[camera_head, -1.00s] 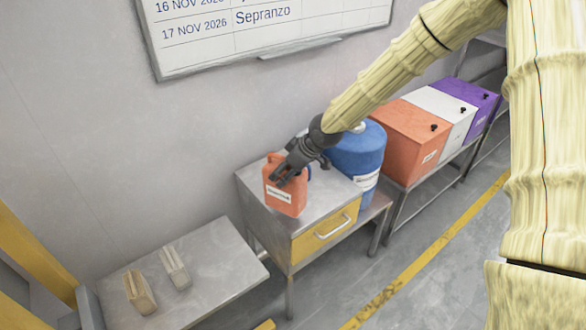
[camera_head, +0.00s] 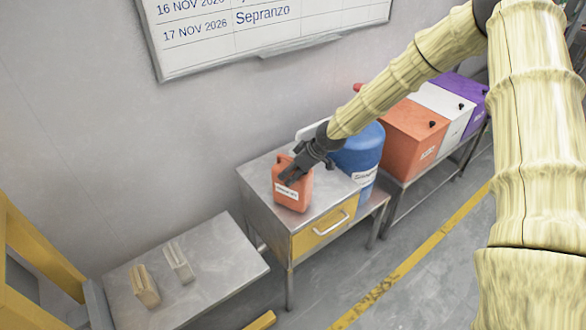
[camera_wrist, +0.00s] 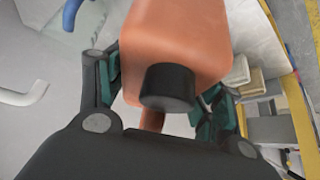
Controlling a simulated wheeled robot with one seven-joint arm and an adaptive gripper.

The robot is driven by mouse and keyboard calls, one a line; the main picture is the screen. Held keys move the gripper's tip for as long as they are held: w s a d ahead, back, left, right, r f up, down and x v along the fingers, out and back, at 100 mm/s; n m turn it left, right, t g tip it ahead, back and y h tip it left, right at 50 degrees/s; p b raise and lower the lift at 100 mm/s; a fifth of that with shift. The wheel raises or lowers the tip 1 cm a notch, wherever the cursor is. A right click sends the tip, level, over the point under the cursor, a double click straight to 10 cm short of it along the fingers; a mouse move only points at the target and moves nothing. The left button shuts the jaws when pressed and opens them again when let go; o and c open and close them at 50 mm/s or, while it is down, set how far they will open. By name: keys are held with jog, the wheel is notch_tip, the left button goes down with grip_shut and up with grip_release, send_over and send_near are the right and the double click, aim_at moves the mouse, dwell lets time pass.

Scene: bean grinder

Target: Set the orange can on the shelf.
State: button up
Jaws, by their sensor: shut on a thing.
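The orange can (camera_head: 292,194) has a white label and a black cap, and it is upright at the metal cabinet with the yellow drawer (camera_head: 325,228). I cannot tell whether its base touches the cabinet top. My gripper (camera_head: 293,176) is shut on the can near its top. In the wrist view the can (camera_wrist: 185,40) sits between the fingers, its black cap facing the camera. Several surfaces are in view, and I cannot tell which one is the shelf.
A blue drum (camera_head: 358,150) stands just right of the cabinet. Orange, white and purple bins (camera_head: 412,130) stand beyond it on a metal stand. A low metal table (camera_head: 215,262) at lower left holds two small blocks (camera_head: 145,287) and has bare room. A yellow frame (camera_head: 35,245) is at far left.

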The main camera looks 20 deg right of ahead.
jog(key=shift+f, duration=0.1)
jog(key=o, duration=1.9)
jog(key=shift+o, duration=0.2)
jog(key=b+v, duration=0.3)
jog(key=v, duration=0.9)
